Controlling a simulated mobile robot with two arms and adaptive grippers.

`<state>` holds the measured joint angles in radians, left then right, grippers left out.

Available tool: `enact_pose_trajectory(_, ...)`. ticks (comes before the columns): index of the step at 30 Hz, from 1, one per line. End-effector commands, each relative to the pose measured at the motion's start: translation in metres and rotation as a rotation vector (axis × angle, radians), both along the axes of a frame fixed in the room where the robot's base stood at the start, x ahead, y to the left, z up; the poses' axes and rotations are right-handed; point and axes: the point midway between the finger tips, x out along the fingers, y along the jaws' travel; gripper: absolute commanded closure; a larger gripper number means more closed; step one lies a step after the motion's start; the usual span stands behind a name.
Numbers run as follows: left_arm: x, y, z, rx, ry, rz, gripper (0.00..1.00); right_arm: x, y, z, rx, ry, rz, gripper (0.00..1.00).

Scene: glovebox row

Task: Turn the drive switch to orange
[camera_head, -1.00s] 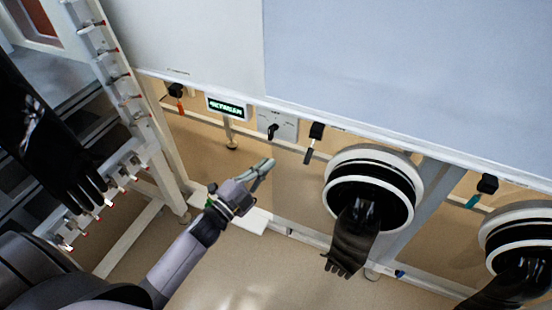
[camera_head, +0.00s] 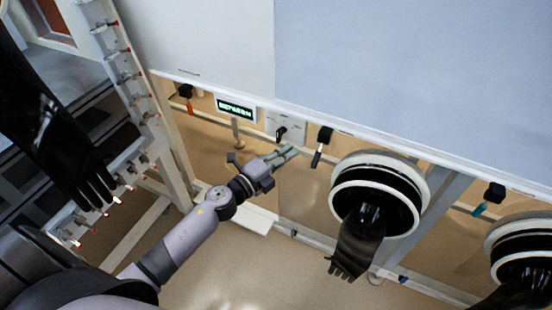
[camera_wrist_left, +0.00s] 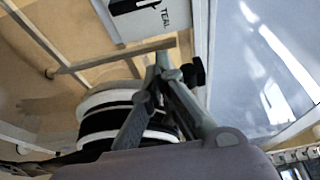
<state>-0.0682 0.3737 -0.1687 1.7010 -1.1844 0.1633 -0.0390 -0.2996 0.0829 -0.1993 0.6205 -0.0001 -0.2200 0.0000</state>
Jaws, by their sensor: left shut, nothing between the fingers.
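The drive switch is a small pale plate (camera_head: 293,122) with a black knob (camera_head: 281,133), under the front edge of the white panel. The wrist view shows part of its plate (camera_wrist_left: 153,24) at the top, with the word TEAL beside the knob (camera_wrist_left: 130,4). The knob's exact pointing is too small to tell. A green-lit display (camera_head: 236,108) left of it seems to read BETWEEN. My left gripper (camera_head: 292,150) is shut and empty, just below the plate and apart from the knob in the picture. Its fingers also show in the wrist view (camera_wrist_left: 163,62). My right gripper is not in view.
A round glove port (camera_head: 424,185) with a hanging black glove (camera_head: 352,252) is right of the gripper. A dark-handled lever (camera_head: 323,146) hangs between plate and port. An orange-tipped lever (camera_head: 188,101) hangs left, a teal-tipped one (camera_head: 486,200) right. A white frame (camera_head: 165,140) stands left.

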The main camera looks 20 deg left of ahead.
Motion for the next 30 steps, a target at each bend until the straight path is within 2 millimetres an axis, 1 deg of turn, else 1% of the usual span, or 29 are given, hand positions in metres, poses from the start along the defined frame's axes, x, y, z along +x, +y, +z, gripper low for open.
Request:
enact_pose_trajectory(1, 0.012, -0.005, 0.002, -0.002, -0.002, 0.0, 1.0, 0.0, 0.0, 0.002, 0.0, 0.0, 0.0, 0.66)
enact_pose_trajectory(5, 0.036, -0.015, 0.002, -0.003, -0.001, -0.001, 1.0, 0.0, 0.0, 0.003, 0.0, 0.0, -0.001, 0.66)
enact_pose_trajectory(6, 0.036, -0.006, -0.002, 0.001, 0.002, 0.002, 1.0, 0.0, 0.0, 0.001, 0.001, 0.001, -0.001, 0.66)
enact_pose_trajectory(9, 0.035, 0.01, -0.002, 0.001, 0.003, 0.002, 1.0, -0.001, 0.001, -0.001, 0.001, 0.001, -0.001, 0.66)
enact_pose_trajectory(13, 0.035, 0.022, -0.002, -0.001, 0.004, 0.001, 1.0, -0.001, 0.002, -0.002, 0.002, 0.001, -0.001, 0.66)
enact_pose_trajectory(18, 0.035, 0.027, -0.001, -0.001, 0.004, -0.001, 1.0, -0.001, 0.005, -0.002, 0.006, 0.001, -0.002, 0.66)
enact_pose_trajectory(30, 0.035, 0.028, -0.001, -0.014, 0.003, 0.0, 1.0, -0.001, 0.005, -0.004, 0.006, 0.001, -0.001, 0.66)
